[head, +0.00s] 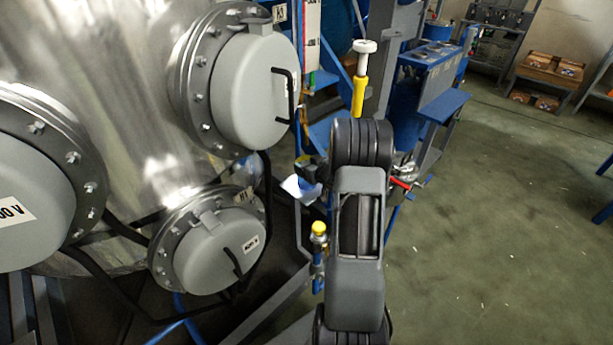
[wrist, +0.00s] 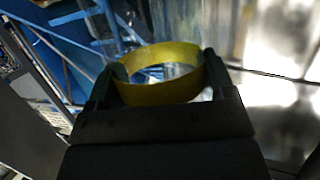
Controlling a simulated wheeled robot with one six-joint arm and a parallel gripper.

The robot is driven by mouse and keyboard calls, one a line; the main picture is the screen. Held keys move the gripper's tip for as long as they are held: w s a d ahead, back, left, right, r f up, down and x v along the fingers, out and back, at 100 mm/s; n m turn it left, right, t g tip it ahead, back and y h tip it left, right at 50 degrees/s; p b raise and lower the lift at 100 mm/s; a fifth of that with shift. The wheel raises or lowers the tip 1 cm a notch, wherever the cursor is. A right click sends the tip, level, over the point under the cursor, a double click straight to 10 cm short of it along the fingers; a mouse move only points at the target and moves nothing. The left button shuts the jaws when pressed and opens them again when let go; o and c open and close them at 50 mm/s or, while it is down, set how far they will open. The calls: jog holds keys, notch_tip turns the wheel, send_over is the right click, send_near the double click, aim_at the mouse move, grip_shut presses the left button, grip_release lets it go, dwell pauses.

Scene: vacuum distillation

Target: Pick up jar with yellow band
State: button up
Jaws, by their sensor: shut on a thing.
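The jar with the yellow band (wrist: 160,92) is between the two fingers of my gripper (wrist: 160,80) in the wrist view. The band forms a yellow ring, and clear glass shows inside and above it. My gripper is shut on the jar, with one finger against each side of the band. In the head view my dark arm hides the gripper's fingers. A pale, shiny piece (head: 301,188) shows left of my arm there, and I cannot tell whether it is part of the jar.
A large steel tank with grey round covers (head: 255,85) fills the left. The green floor (head: 500,220) at the right is clear.

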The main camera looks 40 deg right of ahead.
jog(key=c, duration=0.7)
jog(key=shift+c, duration=1)
jog(key=shift+r, duration=0.15)
